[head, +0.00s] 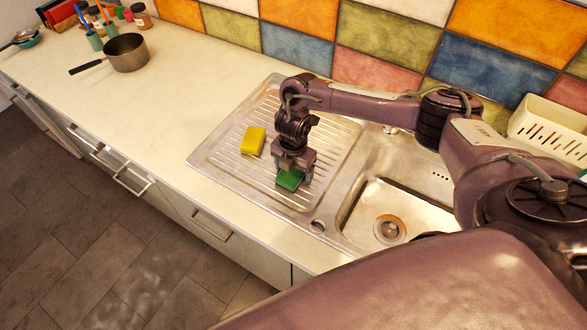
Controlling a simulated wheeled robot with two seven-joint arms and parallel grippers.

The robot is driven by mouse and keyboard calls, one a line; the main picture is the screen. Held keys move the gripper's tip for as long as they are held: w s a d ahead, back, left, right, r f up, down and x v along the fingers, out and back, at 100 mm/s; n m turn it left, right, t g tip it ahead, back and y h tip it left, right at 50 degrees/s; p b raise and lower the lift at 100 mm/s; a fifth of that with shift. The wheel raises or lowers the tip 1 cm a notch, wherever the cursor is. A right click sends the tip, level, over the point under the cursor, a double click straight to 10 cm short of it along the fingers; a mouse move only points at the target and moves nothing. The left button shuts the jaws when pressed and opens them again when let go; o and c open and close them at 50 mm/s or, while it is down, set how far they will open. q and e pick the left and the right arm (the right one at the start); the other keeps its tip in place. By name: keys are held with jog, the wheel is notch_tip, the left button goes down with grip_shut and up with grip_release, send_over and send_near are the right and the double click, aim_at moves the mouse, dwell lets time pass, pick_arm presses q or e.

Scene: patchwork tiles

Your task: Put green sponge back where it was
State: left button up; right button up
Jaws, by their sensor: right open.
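The green sponge (289,179) is at the right part of the ribbed metal drainboard (222,153). My right gripper (291,172) points down directly over it, with the fingers at the sponge's upper part. The gripper is open; its fingers partly hide the sponge, and I cannot tell whether they touch it. A yellow sponge (253,141) lies on the drainboard to the left of the gripper, apart from it. My left gripper is not in view.
The sink basin (420,212) with its drain is right of the drainboard. A white slotted rack (549,130) stands at the far right. A saucepan (126,53) and several jars and cups stand at the back left. The counter (165,105) between is clear.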

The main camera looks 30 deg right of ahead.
aim_at(293, 170)
notch_tip(293, 170, up, 3)
jog(key=shift+r+b, duration=0.15)
jog(key=shift+b, duration=0.2)
notch_tip(293, 170, up, 9)
jog(key=p, duration=0.2)
jog(key=shift+s+a, duration=0.1)
